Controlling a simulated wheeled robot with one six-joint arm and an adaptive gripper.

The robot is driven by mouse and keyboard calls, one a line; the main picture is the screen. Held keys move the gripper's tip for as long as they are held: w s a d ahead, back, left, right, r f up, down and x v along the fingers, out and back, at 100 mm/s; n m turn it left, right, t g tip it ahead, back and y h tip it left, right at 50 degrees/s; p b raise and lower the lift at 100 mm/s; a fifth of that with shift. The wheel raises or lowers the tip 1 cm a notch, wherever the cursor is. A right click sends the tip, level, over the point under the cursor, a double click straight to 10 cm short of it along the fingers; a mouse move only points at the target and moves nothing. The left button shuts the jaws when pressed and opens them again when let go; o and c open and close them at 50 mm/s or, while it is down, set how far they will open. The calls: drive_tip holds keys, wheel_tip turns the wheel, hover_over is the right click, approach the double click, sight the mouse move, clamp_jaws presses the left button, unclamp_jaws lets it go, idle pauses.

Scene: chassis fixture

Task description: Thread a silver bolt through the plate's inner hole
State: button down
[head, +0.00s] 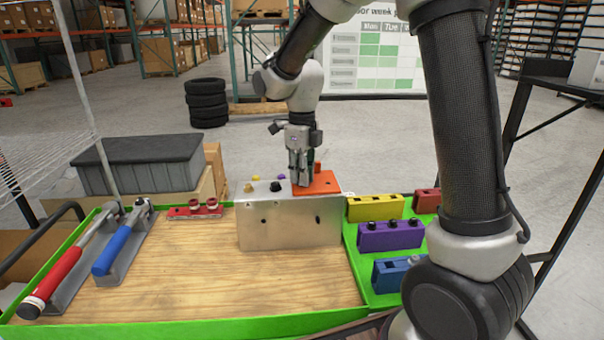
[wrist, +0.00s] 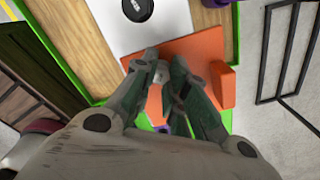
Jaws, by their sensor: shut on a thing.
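The orange plate (head: 325,182) lies on top of the silver metal chassis block (head: 290,222), at its right end. An upright orange tab (wrist: 222,85) stands on the plate, to the right of my fingers in the wrist view. My gripper (head: 300,180) points down over the left part of the plate; it also shows in the wrist view (wrist: 163,75). Its fingers are closed together on a small grey piece, seemingly the silver bolt, mostly hidden between the fingertips. The plate's inner hole is hidden by the fingers, so I cannot tell whether the bolt is in it.
A black knob (head: 275,187) stands on the chassis, left of my gripper. A red rack (head: 195,211) lies on the wooden board to the left, near blue (head: 122,240) and red-handled (head: 62,272) tools. Yellow (head: 375,208), purple (head: 391,236) and blue (head: 392,274) blocks stand at right.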

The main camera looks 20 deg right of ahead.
drive_tip(key=m, duration=0.2)
drive_tip(key=shift+s+f+m, duration=0.2)
drive_tip(key=shift+f+m, duration=0.05)
drive_tip(key=shift+m, duration=0.15)
drive_tip(key=c, duration=1.3)
unclamp_jaws()
drive_tip(key=shift+c, duration=0.2)
drive_tip(key=shift+w, duration=0.1)
drive_tip(key=shift+r, duration=0.15)
drive_tip(key=shift+w+r, duration=0.1)
drive_tip(key=shift+r, duration=1.15)
